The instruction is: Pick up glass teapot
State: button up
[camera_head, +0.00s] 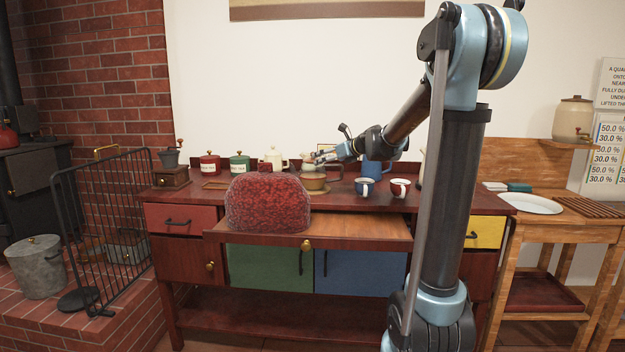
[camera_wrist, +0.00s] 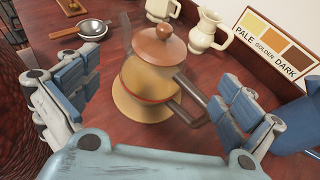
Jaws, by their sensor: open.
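In the head view the pot (camera_head: 313,184) sits on the red-brown sideboard, partly hidden by my gripper (camera_head: 322,158). In the wrist view my gripper (camera_wrist: 155,85) is open, its blue fingers on either side of the pot with visible gaps. Nothing is held.
A cream jug (camera_wrist: 207,31) and a colour card (camera_wrist: 278,40) stand behind the pot. A blue pitcher (camera_head: 374,170) and two mugs (camera_head: 365,187) are to its right. A large red textured dome (camera_head: 268,203) stands in front on the pulled-out board (camera_head: 350,230).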

aim_at(321, 166)
jog(key=shift+x, duration=2.4)
jog(key=shift+r+x, duration=0.15)
jog(key=shift+x, duration=1.15)
jog(key=shift+r+x, duration=0.2)
jog(key=shift+x, duration=1.1)
jog(key=shift+a, duration=0.1)
jog(key=c, duration=2)
